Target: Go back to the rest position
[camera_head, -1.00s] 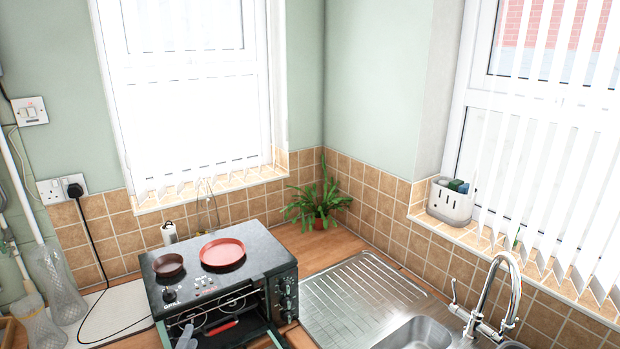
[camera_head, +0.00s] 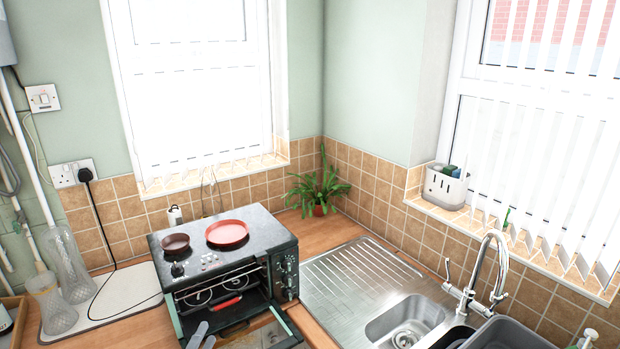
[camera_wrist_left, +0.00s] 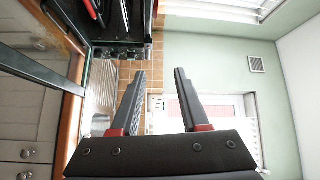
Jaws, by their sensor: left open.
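My left gripper (camera_head: 200,335) shows only as grey fingertips at the bottom edge of the head view, in front of the oven's left side. In the left wrist view the same gripper (camera_wrist_left: 159,73) has its two dark fingers spread, with nothing between them. The black countertop oven (camera_head: 262,234) has its door open downward, and a red-handled item (camera_head: 230,302) lies inside. Part of the oven (camera_wrist_left: 122,52) shows at the upper left of the wrist view, apart from the fingers. My right gripper is not in view.
A red pan (camera_head: 227,232) and a small dark pan (camera_head: 175,243) sit on the oven. A steel sink (camera_head: 405,318) with a tap (camera_head: 490,262) is at right, a potted plant (camera_head: 318,190) in the corner. Glass vases (camera_head: 68,263) stand at left. Wooden counter borders the oven.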

